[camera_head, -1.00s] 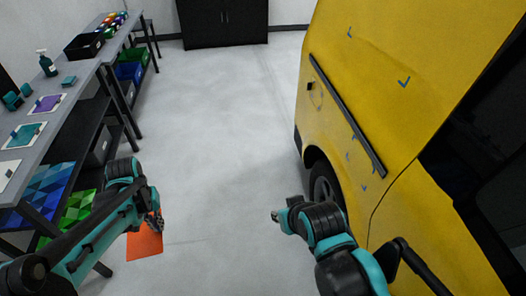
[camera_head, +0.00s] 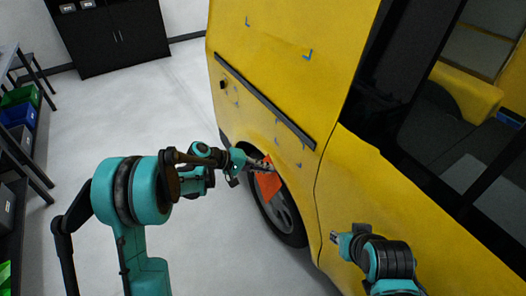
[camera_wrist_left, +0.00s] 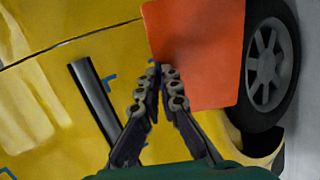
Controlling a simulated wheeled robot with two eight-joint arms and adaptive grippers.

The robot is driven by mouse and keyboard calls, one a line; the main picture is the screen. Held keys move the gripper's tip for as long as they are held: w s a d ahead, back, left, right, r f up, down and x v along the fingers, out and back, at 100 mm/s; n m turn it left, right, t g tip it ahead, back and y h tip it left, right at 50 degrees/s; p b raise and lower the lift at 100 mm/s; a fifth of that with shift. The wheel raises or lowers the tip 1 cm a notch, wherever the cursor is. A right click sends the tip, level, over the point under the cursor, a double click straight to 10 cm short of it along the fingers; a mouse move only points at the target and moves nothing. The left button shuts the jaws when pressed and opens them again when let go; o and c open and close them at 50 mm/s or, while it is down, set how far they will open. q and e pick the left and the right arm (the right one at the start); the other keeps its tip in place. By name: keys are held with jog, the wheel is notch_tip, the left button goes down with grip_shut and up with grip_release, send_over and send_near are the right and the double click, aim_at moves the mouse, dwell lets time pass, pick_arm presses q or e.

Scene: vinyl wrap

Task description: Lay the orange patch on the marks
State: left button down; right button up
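The orange patch (camera_head: 268,183) hangs from the tip of my left gripper (camera_head: 262,166), in front of the van's front wheel. In the left wrist view the patch (camera_wrist_left: 198,50) is a flat orange sheet, and the fingers of the gripper (camera_wrist_left: 163,72) close on its edge. Blue corner marks (camera_head: 308,54) show on the yellow van panel (camera_head: 265,30), with more marks (camera_head: 278,141) below the black trim strip. In the left wrist view a blue mark (camera_wrist_left: 110,82) lies beside the strip. My right gripper (camera_head: 335,237) is low beside the van; its fingers are too small to judge.
A black trim strip (camera_head: 262,100) crosses the van's side. The wheel (camera_head: 285,212) and its arch lie behind the patch. A dark cabinet (camera_head: 110,40) stands at the back, and shelving with bins (camera_head: 20,115) is at left. The grey floor between is clear.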

aim_at(290, 134)
pick_arm(q)
jog(key=w+r+n+t+h, duration=0.1)
jog(key=w+t, duration=0.1)
jog(key=w+a+r+n+t+h+b, duration=0.1)
jog(key=w+t, duration=0.1)
jog(key=w+r+n+t+h+b, duration=0.1)
jog(key=w, duration=0.2)
jog(key=shift+a+t, duration=0.35)
jog(key=shift+t, duration=0.05)
jog(key=shift+w+a+r+t, duration=0.15)
jog(key=shift+w+a+t, duration=0.05)
jog(key=shift+w+t, duration=0.1)
jog(key=shift+w+d+r, duration=0.15)
jog(key=shift+w+d, duration=0.1)
jog(key=shift+d, duration=0.1)
jog(key=shift+p+x, duration=0.65)
jog(key=shift+x, duration=2.7)
jog(key=shift+s, duration=0.15)
jog(key=shift+w+d, duration=0.35)
jog(key=shift+d, duration=0.15)
jog(key=shift+r+b, duration=0.1)
jog(key=shift+b, duration=0.35)
